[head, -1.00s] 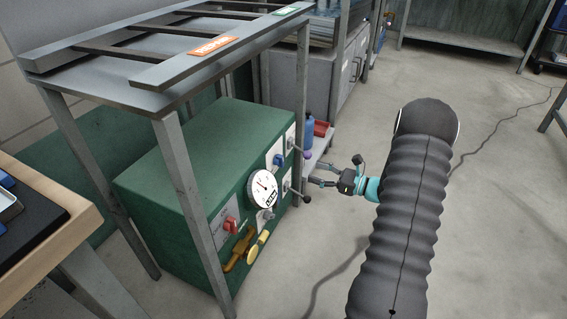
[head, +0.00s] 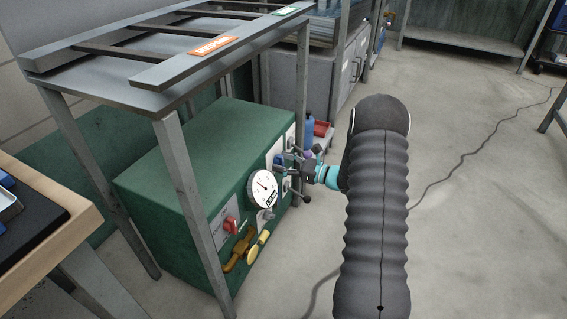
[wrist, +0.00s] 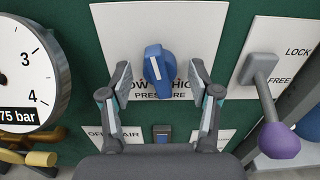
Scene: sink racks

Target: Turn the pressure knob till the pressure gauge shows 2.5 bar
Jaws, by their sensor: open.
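The blue pressure knob (wrist: 157,66) sits on a white plate (wrist: 188,25) lettered for low and high pressure. My gripper (wrist: 160,78) is open, with one finger on each side of the knob and a gap to it on both sides. In the head view my gripper (head: 285,162) is at the front of the green cabinet and largely hides the knob. The round white pressure gauge (head: 263,188) is left of it, its needle pointing to the upper left. In the wrist view the gauge (wrist: 30,68) is cut off; its readout ends in "75 bar".
A lever with a purple ball (wrist: 279,140) is on the lock/free plate, right of my gripper. A small switch (wrist: 162,133) is below the knob. A red knob (head: 230,224) and a yellow handle (head: 258,246) are lower on the cabinet. A rack leg (head: 190,205) stands before it.

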